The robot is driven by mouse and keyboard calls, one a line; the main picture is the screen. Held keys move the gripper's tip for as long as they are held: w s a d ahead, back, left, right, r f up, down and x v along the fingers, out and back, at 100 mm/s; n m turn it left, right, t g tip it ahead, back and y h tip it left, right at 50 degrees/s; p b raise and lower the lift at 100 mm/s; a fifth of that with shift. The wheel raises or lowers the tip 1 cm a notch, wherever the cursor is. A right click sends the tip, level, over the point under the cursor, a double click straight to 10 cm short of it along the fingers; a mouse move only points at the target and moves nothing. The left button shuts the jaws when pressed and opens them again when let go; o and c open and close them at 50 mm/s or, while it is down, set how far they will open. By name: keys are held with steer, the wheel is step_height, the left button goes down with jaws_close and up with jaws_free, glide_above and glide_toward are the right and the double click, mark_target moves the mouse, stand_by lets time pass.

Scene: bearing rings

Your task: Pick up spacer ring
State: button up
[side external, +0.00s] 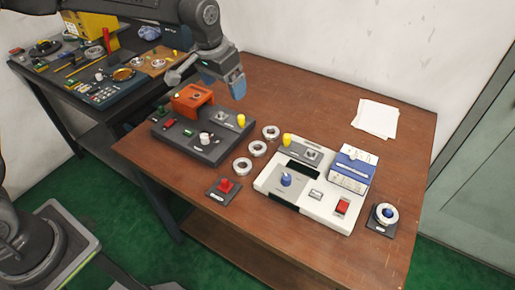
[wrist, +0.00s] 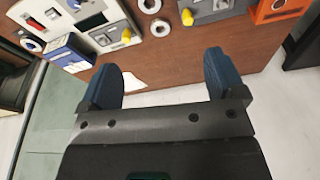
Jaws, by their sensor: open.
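Three pale metal rings lie in a row on the brown table, between the dark panel and the white panel. In the side view they are a far ring (side external: 263,132), a middle ring (side external: 251,150) and a near ring (side external: 235,166); I cannot tell which is the spacer ring. Two rings show at the top of the wrist view, one lower (wrist: 152,29) and one at the edge (wrist: 143,6). My gripper (side external: 232,83) is open and empty, above the back of the table and apart from the rings. Its blue fingers (wrist: 168,78) are spread in the wrist view.
The dark panel (side external: 215,155) carries an orange bracket (side external: 190,98) near my gripper. The white panel (side external: 325,216) holds knobs and a blue box (side external: 349,176). A ring sits around a blue knob (side external: 387,212) at right. Paper (side external: 376,118) lies at the back; table around it is clear.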

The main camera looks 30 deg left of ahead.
steer(key=g, duration=0.1)
glide_toward(258, 150)
steer(key=shift+w+f+m, duration=0.1)
steer(key=shift+f+m, duration=0.2)
steer(key=shift+f, duration=0.25)
steer(key=shift+w+f, duration=0.15)
steer(key=shift+f, duration=1.4)
steer(key=shift+w+f, duration=0.15)
steer(key=shift+f, duration=1.35)
steer(key=c, duration=1.1)
steer(key=shift+c, duration=0.2)
steer(key=shift+r, duration=0.1)
